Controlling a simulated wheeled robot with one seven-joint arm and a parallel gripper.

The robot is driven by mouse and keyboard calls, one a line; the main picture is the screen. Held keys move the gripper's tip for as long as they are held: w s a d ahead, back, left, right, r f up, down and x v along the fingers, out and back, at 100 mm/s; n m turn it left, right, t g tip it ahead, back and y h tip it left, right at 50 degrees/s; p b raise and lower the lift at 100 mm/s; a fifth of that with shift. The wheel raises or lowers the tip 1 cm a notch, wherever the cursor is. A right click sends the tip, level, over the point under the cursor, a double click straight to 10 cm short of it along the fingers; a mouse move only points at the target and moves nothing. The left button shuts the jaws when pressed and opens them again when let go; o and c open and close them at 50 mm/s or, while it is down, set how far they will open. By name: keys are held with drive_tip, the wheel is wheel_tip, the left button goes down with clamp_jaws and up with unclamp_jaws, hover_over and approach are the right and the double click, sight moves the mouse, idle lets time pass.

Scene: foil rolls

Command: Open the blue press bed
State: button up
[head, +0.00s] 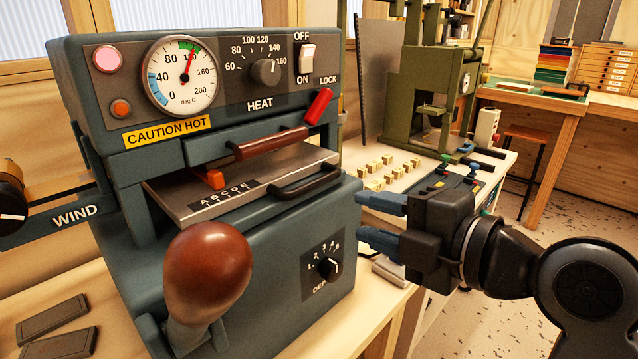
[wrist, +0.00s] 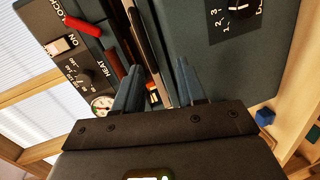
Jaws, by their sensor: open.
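The blue-grey press (head: 190,100) fills the left half of the head view. Its metal bed (head: 235,188) is a flat plate at mid-height, with a strip of letters, an orange block (head: 214,179) and a black bar handle (head: 305,180) at its front edge. A brown handle (head: 270,143) sits above the bed, and a red lock lever (head: 318,105) stands tilted at upper right. My gripper (head: 368,218) is open and empty, just right of the press and slightly below the bed handle. In the wrist view, my fingers (wrist: 158,68) point at the press front; contact is unclear.
A large brown knob (head: 207,268) stands up at the press's near corner. The heat gauge (head: 181,76) has its needle near the green band. A white bench with wooden blocks (head: 395,165) and a green press (head: 430,85) stand behind my gripper. Dark flat pieces (head: 55,318) lie at lower left.

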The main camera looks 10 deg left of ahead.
sight(314, 187)
drive_tip(key=shift+n+g, duration=0.3)
drive_tip(key=shift+n, duration=0.6)
drive_tip(key=w+a, duration=0.3)
drive_tip(key=a, duration=0.1)
drive_tip(key=w+a+p, duration=0.1)
drive_tip(key=w+a, duration=0.1)
drive_tip(key=a, duration=0.1)
drive_tip(key=shift+w+a+r, duration=0.1)
drive_tip(key=shift+w+r, duration=0.2)
drive_tip(key=shift+r, duration=0.05)
clamp_jaws()
